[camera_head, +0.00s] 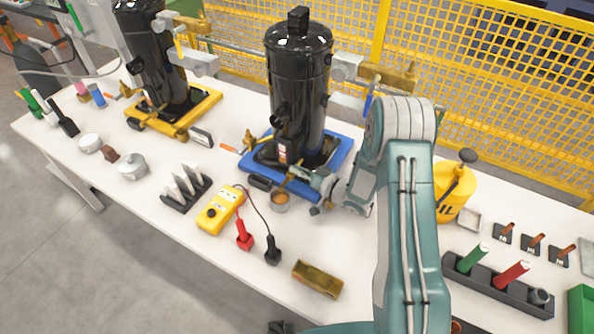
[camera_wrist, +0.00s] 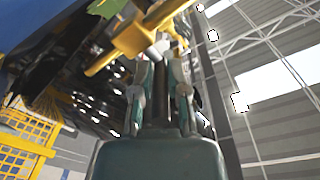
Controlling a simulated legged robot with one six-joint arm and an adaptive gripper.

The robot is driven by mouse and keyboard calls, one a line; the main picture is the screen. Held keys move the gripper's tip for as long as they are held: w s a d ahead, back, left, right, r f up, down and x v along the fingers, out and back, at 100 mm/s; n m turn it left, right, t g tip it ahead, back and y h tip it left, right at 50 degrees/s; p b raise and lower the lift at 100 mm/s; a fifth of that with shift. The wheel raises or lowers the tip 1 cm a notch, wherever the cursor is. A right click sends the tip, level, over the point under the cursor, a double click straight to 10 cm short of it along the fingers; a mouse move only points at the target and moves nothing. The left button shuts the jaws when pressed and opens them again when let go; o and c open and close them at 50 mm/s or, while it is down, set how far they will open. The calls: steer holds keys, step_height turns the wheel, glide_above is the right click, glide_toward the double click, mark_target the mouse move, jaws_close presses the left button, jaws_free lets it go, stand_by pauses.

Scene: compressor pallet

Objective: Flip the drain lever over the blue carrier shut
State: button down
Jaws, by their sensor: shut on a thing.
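The blue carrier (camera_head: 341,160) stands on the white bench under a black upright tank (camera_head: 298,85). My gripper (camera_head: 294,174) is low at the tank's front, over the carrier's front edge. In the wrist view my gripper (camera_wrist: 160,55) has its fingertips close together at a brass-yellow drain fitting (camera_wrist: 130,42), with a small pale piece between them. It is shut on what looks like the drain lever (camera_wrist: 162,47). The fingers hide most of the lever, so its exact angle is unclear.
A yellow meter (camera_head: 220,210) with red and black leads lies in front. A brass block (camera_head: 317,279) lies near the front edge. A yellow can (camera_head: 453,190) stands right of my arm.

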steer(key=shift+w+d+n+g+y, duration=0.15)
steer(key=shift+w+n+g+y, duration=0.15)
steer(key=shift+n+g, duration=0.2)
steer(key=shift+r, duration=0.1)
steer(key=c, duration=0.7)
jaws_free()
steer(key=shift+s, duration=0.1)
steer(key=v, duration=1.1)
steer(key=shift+s+d, duration=0.2)
steer(key=shift+d, duration=0.15)
